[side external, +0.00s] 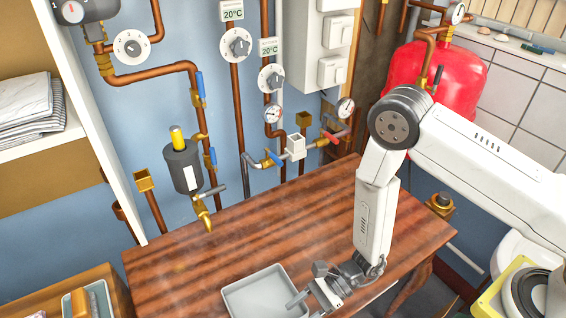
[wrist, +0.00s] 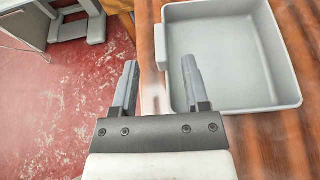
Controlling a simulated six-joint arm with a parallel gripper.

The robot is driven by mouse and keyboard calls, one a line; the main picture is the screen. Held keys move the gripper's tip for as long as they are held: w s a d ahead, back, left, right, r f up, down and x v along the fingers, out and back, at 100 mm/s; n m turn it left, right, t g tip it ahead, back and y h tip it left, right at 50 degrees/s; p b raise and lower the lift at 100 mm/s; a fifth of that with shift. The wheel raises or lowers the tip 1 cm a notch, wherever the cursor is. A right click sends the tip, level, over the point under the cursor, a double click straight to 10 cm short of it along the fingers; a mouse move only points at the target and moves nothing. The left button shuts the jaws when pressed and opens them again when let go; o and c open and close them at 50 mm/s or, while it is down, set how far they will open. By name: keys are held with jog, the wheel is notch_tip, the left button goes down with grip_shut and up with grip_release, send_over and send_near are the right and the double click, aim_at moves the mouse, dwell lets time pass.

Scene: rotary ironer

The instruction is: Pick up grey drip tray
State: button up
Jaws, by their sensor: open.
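The grey drip tray (side external: 234,304) is a shallow, empty, rectangular tray lying on the wooden table, at the bottom of the side view. In the wrist view the tray (wrist: 276,62) fills the upper right, with a small raised tab on its left rim. My gripper (side external: 300,300) is at the tray's right side in the side view.
The wooden table (side external: 185,262) is clear behind and left of the tray. Copper pipes with valves and gauges line the blue wall behind it, and a brass tap (side external: 203,214) hangs near the table's back edge. A red tank (side external: 455,85) stands at the back right. The red floor (wrist: 60,105) lies beyond the table edge.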

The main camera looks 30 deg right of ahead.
jog(key=shift+x, duration=1.85)
grip_shut()
dwell(0.3)
